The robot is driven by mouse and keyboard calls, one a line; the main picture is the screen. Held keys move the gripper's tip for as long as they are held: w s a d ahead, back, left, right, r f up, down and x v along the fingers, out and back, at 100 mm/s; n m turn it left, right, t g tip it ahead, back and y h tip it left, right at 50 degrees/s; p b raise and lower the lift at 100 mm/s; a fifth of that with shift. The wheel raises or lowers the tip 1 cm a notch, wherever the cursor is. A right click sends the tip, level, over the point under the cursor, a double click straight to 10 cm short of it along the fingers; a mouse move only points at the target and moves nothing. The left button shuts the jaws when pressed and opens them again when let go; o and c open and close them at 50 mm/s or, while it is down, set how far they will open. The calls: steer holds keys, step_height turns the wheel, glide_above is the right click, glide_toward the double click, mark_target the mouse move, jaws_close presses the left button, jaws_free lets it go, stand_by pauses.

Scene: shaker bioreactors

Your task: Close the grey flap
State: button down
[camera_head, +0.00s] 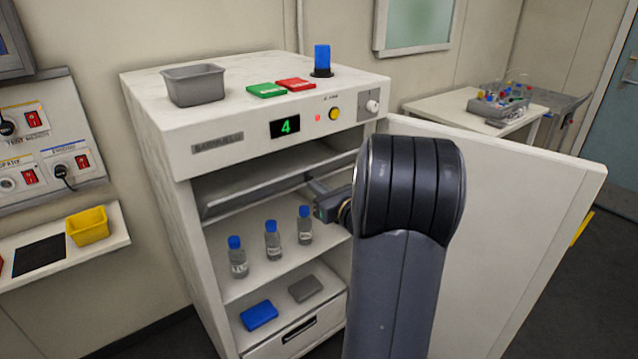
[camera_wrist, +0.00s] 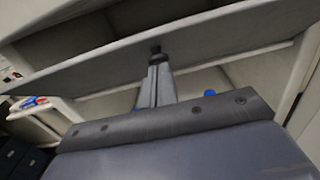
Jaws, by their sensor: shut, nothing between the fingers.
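The grey flap (camera_head: 245,196) is a long panel across the upper opening of the white cabinet, above the bottle shelf. It sits tilted, with a dark gap visible above it. In the wrist view the flap (camera_wrist: 95,72) spans the picture as a wide slanted panel. My gripper (camera_head: 313,183) is inside the cabinet opening at the flap's right half. It also shows in the wrist view (camera_wrist: 155,50), shut and empty, its tip at the flap's face; I cannot tell whether they touch.
Several blue-capped bottles (camera_head: 272,241) stand on the shelf below the flap. A blue box (camera_head: 259,315) and a grey box (camera_head: 305,289) lie lower down. The cabinet door (camera_head: 540,190) stands open at right. A grey bin (camera_head: 193,85) sits on top.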

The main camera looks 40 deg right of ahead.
mark_target(309, 167)
steer(key=r+p, duration=0.1)
steer(key=w+r+g+p, duration=0.1)
steer(key=p, duration=0.1)
steer(key=r+g+p, duration=0.1)
steer(key=shift+w+a+r, duration=0.1)
steer(key=shift+w+r, duration=0.15)
steer(key=shift+r, duration=0.05)
steer(key=shift+w+r+g+p, duration=0.55)
steer(key=shift+g+p, duration=0.15)
steer(key=shift+p, duration=0.55)
steer(key=shift+w+r+p, duration=0.4)
steer(key=shift+w+p, duration=0.2)
steer(key=shift+w+r+p, duration=0.15)
steer(key=shift+w+r, duration=0.3)
steer(key=shift+w, duration=0.35)
steer(key=shift+w+r+p, duration=0.15)
steer(key=shift+w+r, duration=0.3)
steer(key=shift+w, duration=0.35)
